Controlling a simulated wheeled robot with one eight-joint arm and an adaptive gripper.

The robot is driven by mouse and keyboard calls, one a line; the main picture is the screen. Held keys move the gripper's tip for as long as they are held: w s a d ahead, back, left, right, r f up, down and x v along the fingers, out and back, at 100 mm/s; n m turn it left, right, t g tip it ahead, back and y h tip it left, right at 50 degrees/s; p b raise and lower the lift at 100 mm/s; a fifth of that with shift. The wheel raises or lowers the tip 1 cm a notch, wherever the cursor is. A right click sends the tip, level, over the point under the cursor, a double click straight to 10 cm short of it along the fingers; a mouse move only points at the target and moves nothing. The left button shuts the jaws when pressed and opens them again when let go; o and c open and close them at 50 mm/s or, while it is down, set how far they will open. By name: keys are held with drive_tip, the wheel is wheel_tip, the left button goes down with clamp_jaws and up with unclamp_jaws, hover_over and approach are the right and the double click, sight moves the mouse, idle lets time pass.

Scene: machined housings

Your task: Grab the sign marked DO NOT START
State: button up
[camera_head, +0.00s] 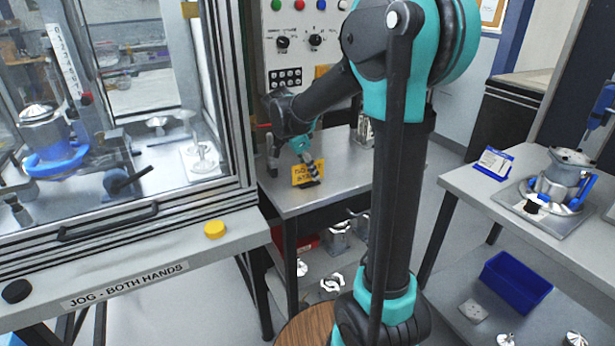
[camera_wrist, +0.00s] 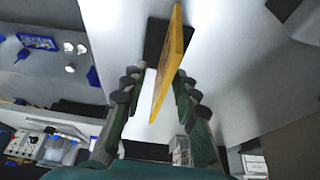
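The yellow sign (camera_head: 306,173) stands upright on a dark base on the grey metal bench, its small dark lettering blurred in the head view. In the wrist view the sign (camera_wrist: 172,62) shows nearly edge-on as a tall yellow plate. My gripper (camera_wrist: 158,80) is open, with one dark padded finger on each side of the sign. Gaps show between the sign and both fingers.
A control panel (camera_head: 302,45) with knobs and buttons rises behind the bench (camera_head: 345,165). A glazed machine enclosure (camera_head: 110,100) stands close on the left. At the right, another table (camera_head: 475,190) carries a small blue-framed card (camera_head: 494,163) and a metal housing (camera_head: 562,180).

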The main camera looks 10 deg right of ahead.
drive_tip(key=shift+d+f, duration=0.25)
drive_tip(key=shift+f, duration=0.3)
drive_tip(key=shift+c, duration=0.6)
clamp_jaws()
